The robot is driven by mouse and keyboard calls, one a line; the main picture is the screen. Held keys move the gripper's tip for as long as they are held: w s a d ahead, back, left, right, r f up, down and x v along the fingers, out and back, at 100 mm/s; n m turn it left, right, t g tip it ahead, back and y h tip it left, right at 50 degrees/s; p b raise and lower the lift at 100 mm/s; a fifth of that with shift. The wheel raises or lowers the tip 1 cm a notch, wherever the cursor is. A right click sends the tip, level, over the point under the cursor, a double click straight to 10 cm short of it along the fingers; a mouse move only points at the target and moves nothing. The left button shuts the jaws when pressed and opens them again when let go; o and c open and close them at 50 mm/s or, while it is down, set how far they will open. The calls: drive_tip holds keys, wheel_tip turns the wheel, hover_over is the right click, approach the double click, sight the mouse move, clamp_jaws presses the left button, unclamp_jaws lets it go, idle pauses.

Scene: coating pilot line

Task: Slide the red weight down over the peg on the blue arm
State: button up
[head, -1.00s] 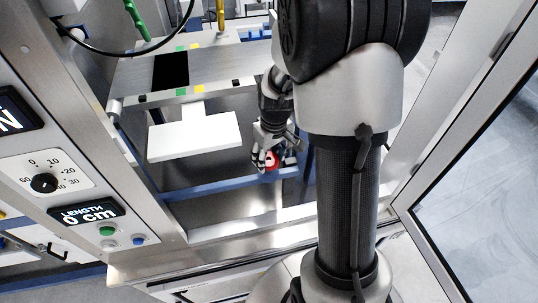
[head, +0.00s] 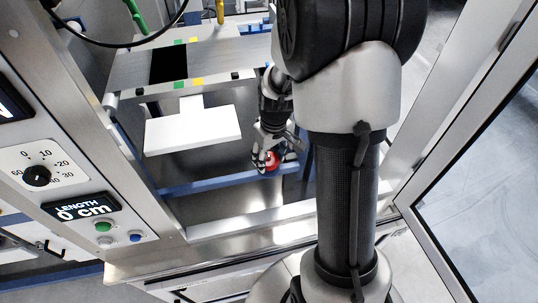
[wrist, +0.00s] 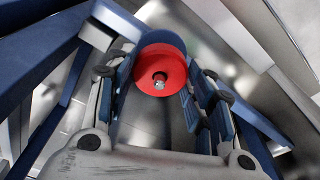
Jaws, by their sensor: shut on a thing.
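My gripper (head: 268,158) is shut on the red weight (head: 271,161), near the right end of the blue arm (head: 215,183) in the head view. In the wrist view the round red weight (wrist: 174,52) sits between the two fingers of my gripper (wrist: 160,76). Its dark central hole shows a small bright spot inside, which may be the peg's tip; I cannot tell for sure. The rest of the peg is hidden by the weight. I cannot tell whether the weight touches the blue arm.
A white T-shaped plate (head: 192,132) lies left of my gripper. A metal roller table with a black patch (head: 168,65) is behind it. A control panel (head: 60,190) stands at the left. A metal rail (head: 235,222) runs in front. Blue beams (wrist: 50,62) flank the gripper in the wrist view.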

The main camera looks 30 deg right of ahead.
sight(272, 162)
drive_tip(key=shift+f+b, duration=0.9)
drive_tip(key=shift+f, duration=0.3)
drive_tip(key=o, duration=1.5)
drive_tip(key=shift+c, duration=0.2)
wheel_tip(272, 162, up, 12)
drive_tip(key=s, duration=0.1)
drive_tip(key=shift+s, duration=0.25)
